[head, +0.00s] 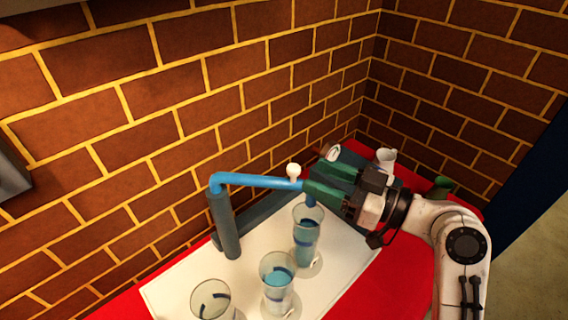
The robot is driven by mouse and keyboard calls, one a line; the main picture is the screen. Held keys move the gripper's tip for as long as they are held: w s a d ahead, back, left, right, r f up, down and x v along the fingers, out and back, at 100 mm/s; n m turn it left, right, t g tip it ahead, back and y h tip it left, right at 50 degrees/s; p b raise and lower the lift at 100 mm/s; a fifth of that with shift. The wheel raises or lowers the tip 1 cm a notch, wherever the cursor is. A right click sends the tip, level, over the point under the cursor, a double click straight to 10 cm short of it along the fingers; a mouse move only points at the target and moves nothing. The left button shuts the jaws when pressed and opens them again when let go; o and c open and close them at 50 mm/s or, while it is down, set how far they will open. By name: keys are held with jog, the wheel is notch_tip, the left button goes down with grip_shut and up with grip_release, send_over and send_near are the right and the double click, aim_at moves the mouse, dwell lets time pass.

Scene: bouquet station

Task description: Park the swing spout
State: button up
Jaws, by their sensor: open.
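The blue swing spout (255,181) runs from the top of an upright grey post (226,225) toward the right. A white knob (293,170) stands up near its far end. Its tip, partly hidden by my gripper, is above the right glass vase (305,240), which holds blue water. My gripper (308,188) has green fingers and is open at the spout's end, close to the knob; I cannot tell whether it touches. The middle vase (277,283) also holds blue water. The left vase (212,301) has a blue band and shows no clear water.
The vases stand on a white board (180,284) on a red table (395,290). A long grey block (262,220) lies behind, along the brick wall (120,140). A white cup (386,158) and a green item (440,186) stand beyond my arm at the right.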

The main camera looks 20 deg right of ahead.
aim_at(299, 169)
jog(key=p+x, duration=0.2)
jog(key=x, duration=0.6)
jog(key=shift+f, duration=0.1)
jog(key=shift+c, duration=0.4)
jog(key=shift+w, duration=0.1)
grip_shut()
jog(key=shift+r, duration=0.2)
